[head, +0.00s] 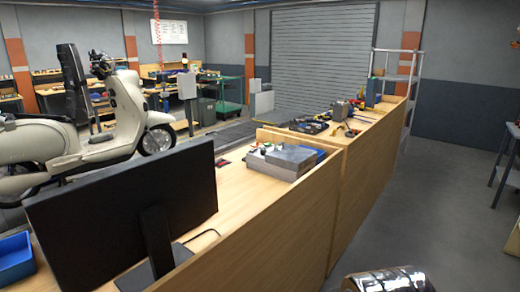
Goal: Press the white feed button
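I cannot make out a white feed button for certain. A grey box (286,161) sits on the wooden bench behind its raised front panel. Small coloured spots, among them green, red and white, show at the left edge of its top, too small to tell as buttons. My gripper's fingers are not in view. A shiny rounded metal part (388,280) shows at the bottom edge, and I cannot tell what it belongs to. It is well apart from the grey box.
A black monitor (125,205) stands on the near end of the bench (275,225). Tools (345,125) lie along its far end. A cream scooter (110,130) stands at left, above a blue bin (15,258). The grey floor (425,200) to the right is clear.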

